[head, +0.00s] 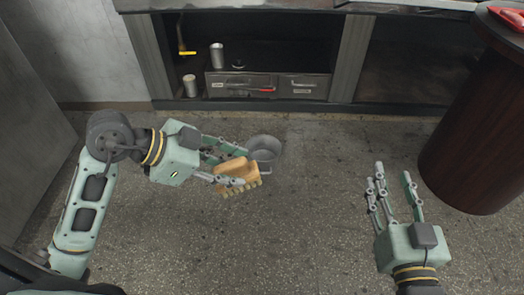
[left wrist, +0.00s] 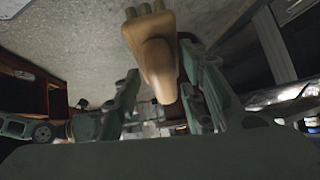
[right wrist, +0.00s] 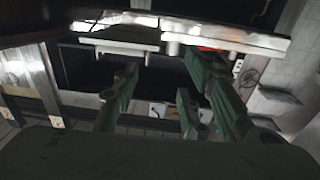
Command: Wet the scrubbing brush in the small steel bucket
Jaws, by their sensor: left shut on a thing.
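The scrubbing brush (head: 237,173) is a tan wooden block with pale bristles on its lower edge. My left gripper (head: 226,166) is shut on it and holds it just in front and left of the bucket. The brush also shows in the left wrist view (left wrist: 157,62), between the fingers. The small steel bucket (head: 265,150) stands upright on the floor; its near left side is partly hidden by the brush and fingers, and I cannot see whether water is inside. My right gripper (head: 390,192) is open and empty over the floor at right.
A dark cabinet (head: 250,105) with drawers stands at the back, with steel cups (head: 217,56) on its shelf. A round dark wood table (head: 470,140) stands at right, with something red (head: 508,16) on top. The speckled floor (head: 310,230) is clear between my arms.

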